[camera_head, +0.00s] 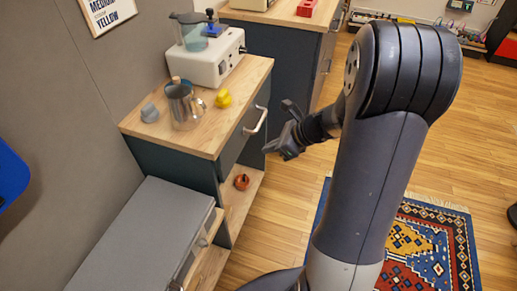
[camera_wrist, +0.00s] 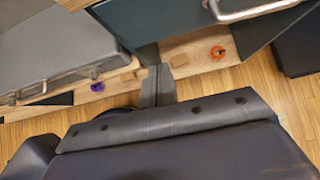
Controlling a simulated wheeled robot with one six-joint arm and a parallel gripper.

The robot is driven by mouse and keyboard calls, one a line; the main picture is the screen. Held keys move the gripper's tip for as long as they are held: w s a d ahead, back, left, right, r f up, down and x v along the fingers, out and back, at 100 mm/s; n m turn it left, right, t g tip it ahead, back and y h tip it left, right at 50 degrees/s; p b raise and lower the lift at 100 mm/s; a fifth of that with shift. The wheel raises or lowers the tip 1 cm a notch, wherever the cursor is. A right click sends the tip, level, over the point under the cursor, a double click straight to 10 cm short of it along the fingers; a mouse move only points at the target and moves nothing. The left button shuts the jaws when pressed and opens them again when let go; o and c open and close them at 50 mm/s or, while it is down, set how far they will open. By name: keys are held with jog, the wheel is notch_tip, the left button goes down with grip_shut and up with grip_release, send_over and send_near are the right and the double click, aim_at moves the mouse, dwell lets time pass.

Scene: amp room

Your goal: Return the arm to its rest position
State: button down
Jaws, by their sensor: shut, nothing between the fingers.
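My arm rises at the right of the head view and bends over at the top. My gripper (camera_head: 284,147) hangs at its far end, to the right of the wooden-topped cabinet (camera_head: 190,143) and apart from its handle. In the wrist view my gripper's fingers (camera_wrist: 158,72) are together, with nothing between them. Below them is the wooden floor and the low wooden shelf edge.
A moka pot (camera_head: 184,108), a grey piece (camera_head: 150,113), a yellow piece (camera_head: 223,98) and a white appliance (camera_head: 208,62) stand on the cabinet. An orange item (camera_head: 242,181) lies on the lower shelf. A patterned rug (camera_head: 425,245) covers floor at right.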

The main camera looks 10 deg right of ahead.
jog(key=shift+s+d+r, duration=0.3)
jog(key=shift+d+r, duration=0.15)
jog(key=b, duration=0.2)
send_near(232, 157)
notch_tip(232, 157, down, 3)
jog(key=w+a, duration=0.2)
jog(key=a, duration=0.1)
jog(key=shift+w+f, duration=0.15)
jog(key=shift+f, duration=0.25)
